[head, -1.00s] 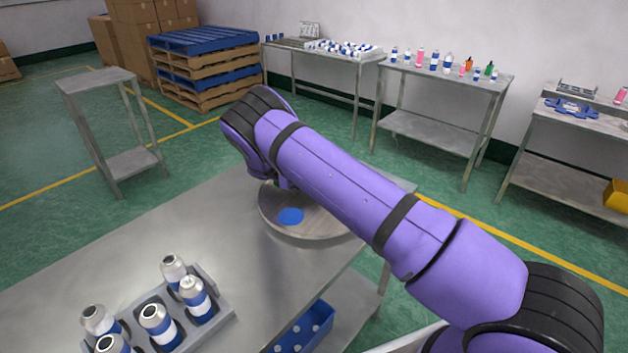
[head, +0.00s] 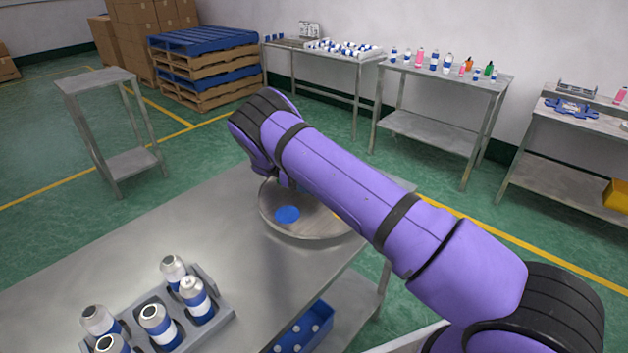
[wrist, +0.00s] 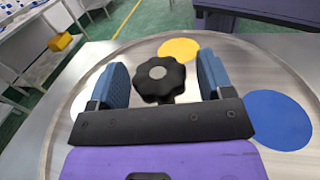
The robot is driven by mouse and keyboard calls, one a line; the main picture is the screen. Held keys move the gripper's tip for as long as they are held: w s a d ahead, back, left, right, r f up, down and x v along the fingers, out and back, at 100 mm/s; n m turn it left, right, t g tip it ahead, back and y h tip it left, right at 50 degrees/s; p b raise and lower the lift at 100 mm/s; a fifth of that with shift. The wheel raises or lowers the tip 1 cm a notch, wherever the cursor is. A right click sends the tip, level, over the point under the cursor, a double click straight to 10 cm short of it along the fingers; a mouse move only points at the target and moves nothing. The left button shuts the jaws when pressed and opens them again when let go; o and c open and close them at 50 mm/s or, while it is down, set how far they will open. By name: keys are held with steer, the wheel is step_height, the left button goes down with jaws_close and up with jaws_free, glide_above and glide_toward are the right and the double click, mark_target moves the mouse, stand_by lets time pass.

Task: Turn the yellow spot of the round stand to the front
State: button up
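The round stand (head: 318,228) is a grey disc on the table, partly hidden by my arm in the head view. Its blue spot (head: 287,214) shows there, and also at the right in the wrist view (wrist: 279,120). The yellow spot (wrist: 179,49) lies beyond the knob in the wrist view and is hidden in the head view. A white spot shows partly behind the left finger. A black lobed knob (wrist: 160,78) stands between the fingers of my gripper (wrist: 163,82). The fingers are apart, with a gap beside the knob, clearest on the right.
A grey rack (head: 215,325) with several blue-and-white cans stands at the front left of the table (head: 130,245). A blue bin (head: 305,330) sits on the lower shelf.

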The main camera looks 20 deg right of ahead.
steer(key=shift+r, duration=0.1)
steer(key=shift+r, duration=0.3)
step_height(320, 180, up, 3)
steer(key=shift+f, duration=0.1)
steer(key=s+r, duration=0.1)
steer(key=s, duration=1.5)
steer(key=shift+r, duration=0.2)
steer(key=shift+a, duration=0.1)
